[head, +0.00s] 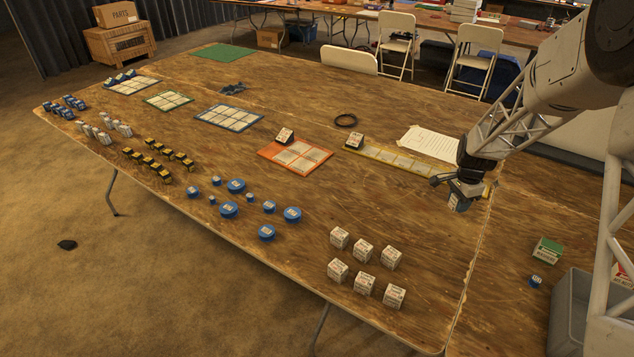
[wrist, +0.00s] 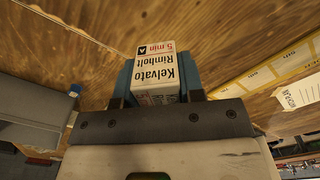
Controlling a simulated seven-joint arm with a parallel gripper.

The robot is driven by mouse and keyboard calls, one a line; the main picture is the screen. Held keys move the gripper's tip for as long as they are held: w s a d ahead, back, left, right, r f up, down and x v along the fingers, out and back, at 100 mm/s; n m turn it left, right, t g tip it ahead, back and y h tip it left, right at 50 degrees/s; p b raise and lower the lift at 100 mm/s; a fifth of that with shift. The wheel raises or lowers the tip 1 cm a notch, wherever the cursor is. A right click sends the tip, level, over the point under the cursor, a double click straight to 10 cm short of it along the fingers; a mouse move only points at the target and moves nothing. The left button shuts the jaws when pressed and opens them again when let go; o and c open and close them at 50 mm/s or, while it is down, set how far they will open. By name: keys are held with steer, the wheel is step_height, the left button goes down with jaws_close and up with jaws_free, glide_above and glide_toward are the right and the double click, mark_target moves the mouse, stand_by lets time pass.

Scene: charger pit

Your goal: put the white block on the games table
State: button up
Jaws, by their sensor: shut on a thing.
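My gripper (head: 461,196) is shut on a white block (wrist: 155,68) with printed label text, held between the blue finger pads in the wrist view. In the head view the held block is mostly hidden by the gripper, over the right end of the large wooden table (head: 310,110), near the seam. This table carries game boards and pieces; no sign naming it is readable. Several similar white blocks (head: 363,251) stand in two rows near its front right edge. The gap under the held block cannot be judged.
A yellow strip board (head: 405,163) and a paper sheet (head: 432,142) lie left of my gripper. An orange board (head: 295,157) and blue discs (head: 229,210) lie farther left. Right of the seam are a green-topped box (head: 547,250), a blue cylinder (head: 535,281) and a grey bin (head: 570,310).

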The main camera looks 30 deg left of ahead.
steer(key=s+a+n, duration=0.4)
steer(key=s+a, duration=1.1)
steer(key=a, duration=0.3)
steer(key=n, duration=0.4)
glide_above(319, 259)
steer(key=shift+f, duration=0.1)
steer(key=shift+f, duration=3.1)
steer(key=shift+f, duration=1.85)
steer(key=shift+f, duration=0.1)
steer(key=o, duration=0.9)
